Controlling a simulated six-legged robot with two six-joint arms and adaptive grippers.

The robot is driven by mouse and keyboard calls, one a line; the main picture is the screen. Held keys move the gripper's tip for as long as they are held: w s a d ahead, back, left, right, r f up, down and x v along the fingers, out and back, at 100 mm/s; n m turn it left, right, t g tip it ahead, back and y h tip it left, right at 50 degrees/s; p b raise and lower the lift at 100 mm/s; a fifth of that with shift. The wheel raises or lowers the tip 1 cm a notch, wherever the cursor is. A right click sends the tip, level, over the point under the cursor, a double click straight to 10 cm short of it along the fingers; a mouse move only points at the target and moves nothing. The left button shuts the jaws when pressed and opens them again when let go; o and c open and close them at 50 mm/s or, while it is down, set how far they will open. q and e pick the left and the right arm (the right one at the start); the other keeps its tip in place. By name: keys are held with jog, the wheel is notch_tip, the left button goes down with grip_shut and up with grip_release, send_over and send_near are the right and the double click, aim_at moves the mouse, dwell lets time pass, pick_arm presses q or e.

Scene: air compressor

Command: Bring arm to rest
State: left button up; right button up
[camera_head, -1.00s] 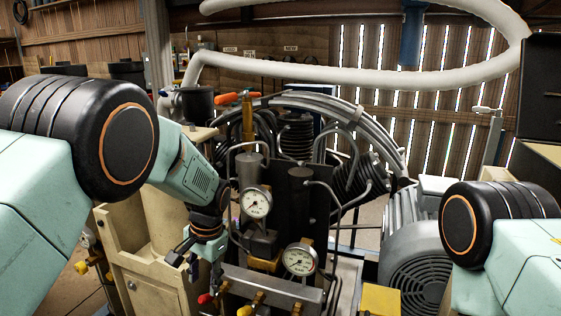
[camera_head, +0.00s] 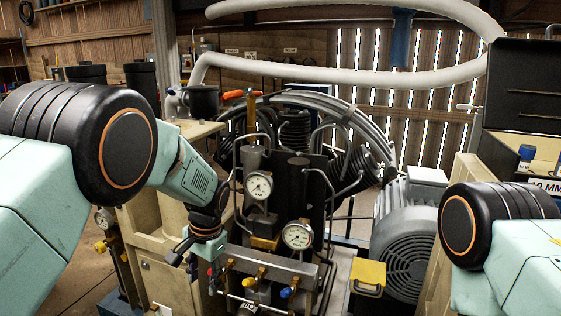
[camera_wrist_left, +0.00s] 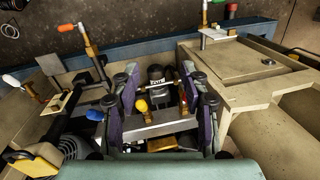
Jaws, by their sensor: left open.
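My left arm comes in from the left in the head view.
Yellow (camera_head: 249,282) and blue (camera_head: 286,293) valve knobs sit close to the left gripper. A grey motor (camera_head: 405,255), a yellow box (camera_head: 368,275) and an open black case (camera_head: 530,85) are to the right.

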pick_arm(q)
jog(key=s+a+f+n+t+h, duration=0.2)
jog(key=s+f+n+t, duration=0.15)
jog(key=s+f, duration=0.8)
jog(key=s+a+f+n+g+p, duration=0.1)
jog(key=s+f+g, duration=0.1)
jog(key=s, duration=1.3)
jog(key=s+a+f+n+g+p, duration=0.1)
jog(key=s+a+f+g, duration=0.1)
jog(key=s, duration=1.3)
jog(key=shift+a+f+p, duration=0.15)
jog(key=shift+f+p, duration=0.15)
jog(key=shift+f, duration=0.05)
pick_arm(e)
notch_tip(320, 180, up, 2)
jog(key=shift+s+r, duration=0.15)
jog(key=shift+r, duration=0.05)
